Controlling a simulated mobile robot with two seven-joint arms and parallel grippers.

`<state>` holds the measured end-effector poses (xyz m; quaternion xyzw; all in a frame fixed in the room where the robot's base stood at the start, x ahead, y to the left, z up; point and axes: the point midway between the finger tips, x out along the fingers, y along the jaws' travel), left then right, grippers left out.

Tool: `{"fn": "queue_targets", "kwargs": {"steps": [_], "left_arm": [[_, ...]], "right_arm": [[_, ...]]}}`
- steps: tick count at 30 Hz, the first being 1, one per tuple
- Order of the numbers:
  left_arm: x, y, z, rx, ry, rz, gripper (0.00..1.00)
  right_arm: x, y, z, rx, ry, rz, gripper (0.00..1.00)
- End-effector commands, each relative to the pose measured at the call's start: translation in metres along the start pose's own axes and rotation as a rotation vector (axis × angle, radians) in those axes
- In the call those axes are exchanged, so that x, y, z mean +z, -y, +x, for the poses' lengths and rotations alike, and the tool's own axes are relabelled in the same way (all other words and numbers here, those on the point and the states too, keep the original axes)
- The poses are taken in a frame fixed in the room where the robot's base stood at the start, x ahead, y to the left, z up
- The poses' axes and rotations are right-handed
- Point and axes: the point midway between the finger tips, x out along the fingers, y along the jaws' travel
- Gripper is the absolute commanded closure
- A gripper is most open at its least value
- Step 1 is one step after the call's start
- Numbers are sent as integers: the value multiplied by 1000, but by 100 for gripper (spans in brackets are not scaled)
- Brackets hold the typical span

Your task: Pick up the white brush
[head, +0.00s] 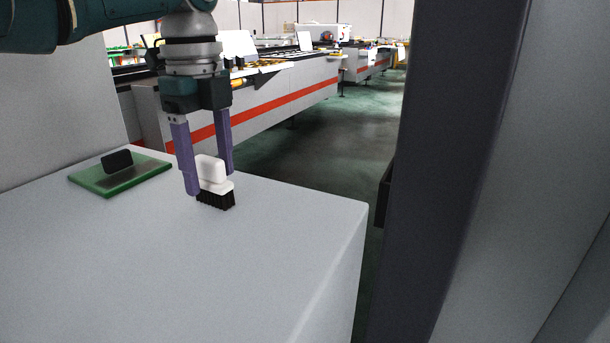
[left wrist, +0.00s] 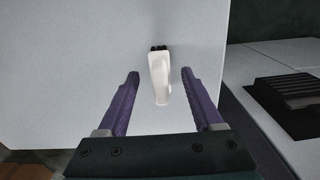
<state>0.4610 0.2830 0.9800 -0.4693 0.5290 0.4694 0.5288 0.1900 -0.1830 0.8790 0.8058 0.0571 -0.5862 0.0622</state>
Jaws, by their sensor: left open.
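The white brush (head: 213,172) has a white handle and black bristles. It stands bristles down on the grey table top, near the right edge. My left gripper (head: 208,184) is open and points down at the brush, with its purple fingers to either side of the white handle. In the left wrist view the white brush (left wrist: 159,79) sits between the two fingertips of the left gripper (left wrist: 160,73), with a gap on each side. One finger hides part of the brush in the head view. My right gripper is in neither view.
A green board (head: 121,178) with a black block (head: 117,160) lies left of the brush on the grey table (head: 190,270). A dark upright post (head: 445,170) stands at the right. The table front is clear. Long machines with red stripes (head: 290,105) stand behind.

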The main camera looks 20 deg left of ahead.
Motion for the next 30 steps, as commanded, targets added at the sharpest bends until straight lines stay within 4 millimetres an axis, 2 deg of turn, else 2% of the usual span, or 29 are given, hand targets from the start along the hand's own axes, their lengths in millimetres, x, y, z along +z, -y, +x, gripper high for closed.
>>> {"fn": "queue_targets", "kwargs": {"steps": [1,4,12,30], "left_arm": [[-1,0,11,3,0,0,32],[-1,0,22,1,0,2,32],[0,0,25,0,0,1,32],[0,0,24,-1,1,1,99]], "right_arm": [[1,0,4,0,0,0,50],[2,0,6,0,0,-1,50],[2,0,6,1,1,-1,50],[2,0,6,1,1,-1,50]]}}
